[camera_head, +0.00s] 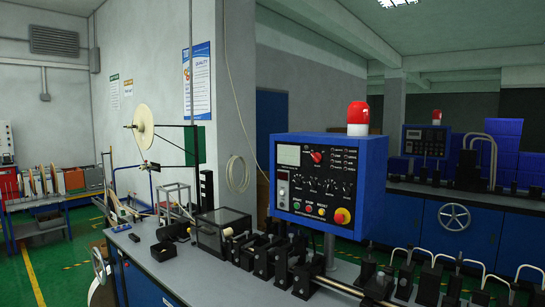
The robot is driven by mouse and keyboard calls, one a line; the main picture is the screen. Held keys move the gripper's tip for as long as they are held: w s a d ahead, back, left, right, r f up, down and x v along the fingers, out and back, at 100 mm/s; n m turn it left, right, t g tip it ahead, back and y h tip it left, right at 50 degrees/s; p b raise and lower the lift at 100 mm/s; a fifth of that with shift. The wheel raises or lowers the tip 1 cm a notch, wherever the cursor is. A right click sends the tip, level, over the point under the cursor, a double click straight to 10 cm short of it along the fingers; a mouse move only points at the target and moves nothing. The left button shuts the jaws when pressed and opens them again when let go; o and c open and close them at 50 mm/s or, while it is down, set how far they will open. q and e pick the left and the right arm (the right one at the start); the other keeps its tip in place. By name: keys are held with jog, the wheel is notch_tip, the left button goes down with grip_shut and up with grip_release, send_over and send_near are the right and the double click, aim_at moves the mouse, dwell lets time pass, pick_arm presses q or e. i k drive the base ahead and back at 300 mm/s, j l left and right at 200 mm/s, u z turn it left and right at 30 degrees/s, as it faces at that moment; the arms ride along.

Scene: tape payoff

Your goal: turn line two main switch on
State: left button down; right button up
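A blue control box (331,184) with a black front panel stands over the near machine line, right of centre. Its panel carries a red rotary switch (316,157) near the top, beside a small white display (289,154). A row of small black knobs sits below, then green, red and yellow buttons and a larger red and yellow knob (341,215). A second blue control box (426,147) stands on a machine farther back at right; its controls are too small to read. I cannot tell which box is line two. Neither gripper is in view.
The near machine's grey bench (190,277) carries black roller blocks and a clear-lidded box (222,228). A tape reel (143,127) stands on a frame behind it. A blue machine with a handwheel (454,217) is at right. Green floor (52,265) is open at left.

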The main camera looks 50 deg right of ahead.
aim_at(317, 158)
jog(key=i+z, duration=0.15)
jog(key=i, duration=0.35)
jog(key=i+j+z, duration=0.15)
jog(key=i, duration=0.35)
jog(key=i+j+z, duration=0.15)
jog(key=i, duration=0.35)
jog(key=i+l+z, duration=0.2)
jog(key=z, duration=0.25)
jog(key=i+z, duration=0.8)
jog(key=z, duration=0.15)
